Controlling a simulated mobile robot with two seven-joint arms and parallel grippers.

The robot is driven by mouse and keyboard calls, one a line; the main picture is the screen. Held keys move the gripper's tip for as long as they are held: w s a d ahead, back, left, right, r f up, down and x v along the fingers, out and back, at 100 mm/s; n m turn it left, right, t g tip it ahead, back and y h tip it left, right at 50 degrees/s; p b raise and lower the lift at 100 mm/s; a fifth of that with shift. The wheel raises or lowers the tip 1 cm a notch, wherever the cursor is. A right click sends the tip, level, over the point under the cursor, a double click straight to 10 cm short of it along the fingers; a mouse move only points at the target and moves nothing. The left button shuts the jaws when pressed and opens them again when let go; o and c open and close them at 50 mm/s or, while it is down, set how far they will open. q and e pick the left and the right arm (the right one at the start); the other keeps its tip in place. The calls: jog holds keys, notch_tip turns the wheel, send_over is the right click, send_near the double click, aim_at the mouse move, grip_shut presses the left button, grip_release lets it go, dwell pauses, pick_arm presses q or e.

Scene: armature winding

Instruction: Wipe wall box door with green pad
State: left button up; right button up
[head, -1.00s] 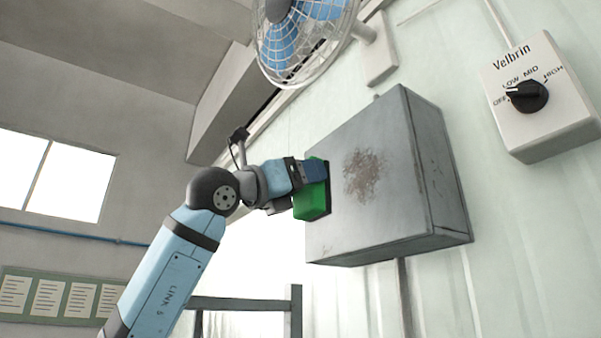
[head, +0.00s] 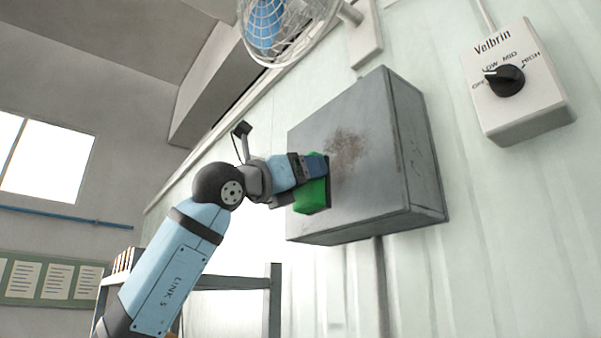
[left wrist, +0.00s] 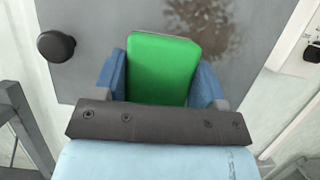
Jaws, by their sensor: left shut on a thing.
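The grey wall box (head: 360,110) hangs on the pale wall, its door (head: 310,140) facing left, with a brown stain (head: 345,148) on it. My left gripper (head: 318,168) is shut on the green pad (head: 311,196) at the door, left of the stain and slightly below it. In the left wrist view the pad (left wrist: 163,68) sits between the two blue fingers, in front of the door (left wrist: 110,20). The stain (left wrist: 205,18) shows just beyond the pad to the upper right. I cannot tell whether the pad touches the door. My right gripper is not in view.
A round black knob (left wrist: 56,46) sticks out from the door left of the pad. A fan (head: 285,25) hangs above the box. A dial switch box (head: 520,110) is on the wall to the right. A dark rack (head: 235,283) stands below.

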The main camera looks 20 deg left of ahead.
pick_arm(q)
jog(key=shift+w+d, duration=0.15)
jog(key=shift+w, duration=0.05)
dwell(0.4)
jog(key=shift+w+d, duration=0.4)
jog(key=shift+w, duration=0.1)
dwell(0.3)
